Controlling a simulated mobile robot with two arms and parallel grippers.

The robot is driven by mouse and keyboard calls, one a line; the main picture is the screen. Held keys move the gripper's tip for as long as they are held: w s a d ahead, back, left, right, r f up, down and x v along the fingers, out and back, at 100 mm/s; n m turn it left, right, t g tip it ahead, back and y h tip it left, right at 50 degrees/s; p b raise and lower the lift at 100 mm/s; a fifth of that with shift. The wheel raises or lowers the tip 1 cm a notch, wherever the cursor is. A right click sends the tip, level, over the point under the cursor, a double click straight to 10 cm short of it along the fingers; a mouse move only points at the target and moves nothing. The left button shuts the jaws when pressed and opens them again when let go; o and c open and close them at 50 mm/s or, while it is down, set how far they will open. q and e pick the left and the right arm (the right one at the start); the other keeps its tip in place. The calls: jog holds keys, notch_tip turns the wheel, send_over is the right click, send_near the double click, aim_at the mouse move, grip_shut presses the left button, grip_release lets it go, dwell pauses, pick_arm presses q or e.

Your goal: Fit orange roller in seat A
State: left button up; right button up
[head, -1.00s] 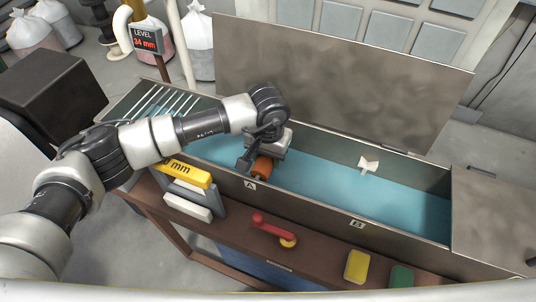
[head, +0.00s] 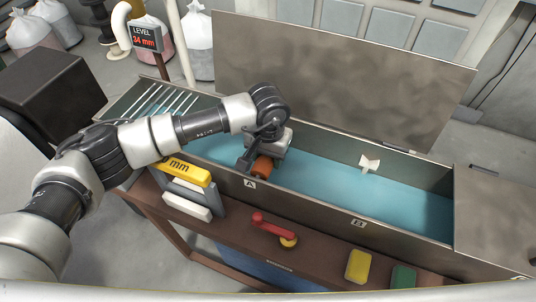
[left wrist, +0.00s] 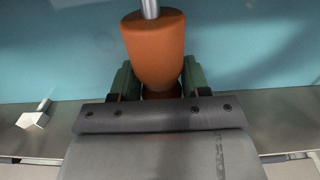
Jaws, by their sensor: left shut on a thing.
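The orange roller (head: 262,167) is held by my left gripper (head: 257,156) over the near side of the trough (head: 390,205), close to the label A (head: 250,184) on its front wall. In the left wrist view the roller (left wrist: 155,48) sits between the two green fingers of the gripper (left wrist: 157,82), with a metal shaft end (left wrist: 150,9) sticking out at the top. My left gripper is shut on the roller. Seat A itself cannot be made out; the gripper and roller cover the area behind label A. My right gripper is not in view.
Blue liquid fills the trough. A white bracket (head: 369,164) is on the far wall, across from label B (head: 358,223). The raised lid (head: 340,80) stands behind. A red crank (head: 272,227), yellow block (head: 358,267) and green block (head: 402,277) are along the front ledge.

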pick_arm(q)
jog(key=o, duration=1.1)
jog(key=shift+o, duration=0.2)
notch_tip(320, 180, up, 9)
jog(key=shift+r+b, duration=0.2)
jog(key=shift+b, duration=1.05)
jog(key=shift+r, duration=0.75)
